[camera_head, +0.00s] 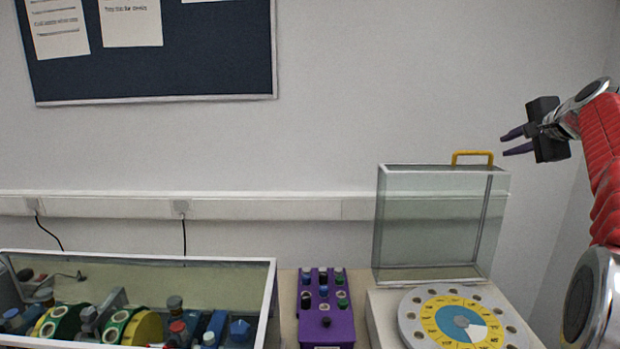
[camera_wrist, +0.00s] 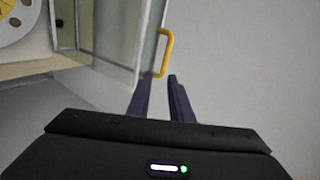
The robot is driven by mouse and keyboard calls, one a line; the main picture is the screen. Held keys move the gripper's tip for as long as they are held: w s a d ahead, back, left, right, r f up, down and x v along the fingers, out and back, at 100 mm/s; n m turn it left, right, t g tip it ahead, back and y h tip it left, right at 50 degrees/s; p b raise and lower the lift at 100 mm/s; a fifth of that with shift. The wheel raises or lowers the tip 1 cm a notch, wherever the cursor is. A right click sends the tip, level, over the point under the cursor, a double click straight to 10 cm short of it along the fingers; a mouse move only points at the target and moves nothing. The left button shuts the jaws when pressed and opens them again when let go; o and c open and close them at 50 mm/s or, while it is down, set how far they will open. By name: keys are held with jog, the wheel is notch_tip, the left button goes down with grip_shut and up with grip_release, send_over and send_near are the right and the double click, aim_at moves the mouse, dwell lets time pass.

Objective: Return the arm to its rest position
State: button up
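My gripper (camera_head: 512,143) is at the upper right in the head view, raised above and to the right of a clear case. Its two dark fingers point left with a gap between them and nothing in the gap. In the wrist view the fingers (camera_wrist: 160,88) also show apart and empty. The case's glass lid (camera_head: 430,220) stands upright and open, with a yellow handle (camera_head: 472,153) on its top edge. The handle (camera_wrist: 166,52) shows just beyond the fingertips in the wrist view; the gripper is not holding it.
A round dial plate (camera_head: 411,324) with a yellow and blue centre lies in front of the lid. A purple box (camera_head: 340,327) with several knobs stands to its left. A glass-walled case (camera_head: 271,290) with machinery is at the lower left. The wall is behind.

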jog(key=s+a+f+n+g, duration=0.2)
jog(key=s+a+f, duration=0.1)
jog(key=f, duration=0.5)
jog(key=s+a+f+n+g, duration=0.2)
jog(key=s+f+n, duration=0.15)
jog(key=f, duration=0.45)
jog(key=s+a+f+n+g, duration=0.1)
jog(key=s+a+f+n, duration=0.3)
jog(key=s+a, duration=0.6)
jog(key=s+a+f+n+g, duration=0.1)
jog(key=s+a+f+n, duration=0.3)
jog(key=s+a, duration=0.7)
jog(key=s+a+f+n, duration=0.4)
jog(key=s+a+f, duration=0.2)
jog(key=s+a, duration=0.5)
jog(key=shift+s+f+g+y, duration=0.15)
jog(key=shift+s+g+y, duration=0.05)
jog(key=shift+g+y, duration=0.2)
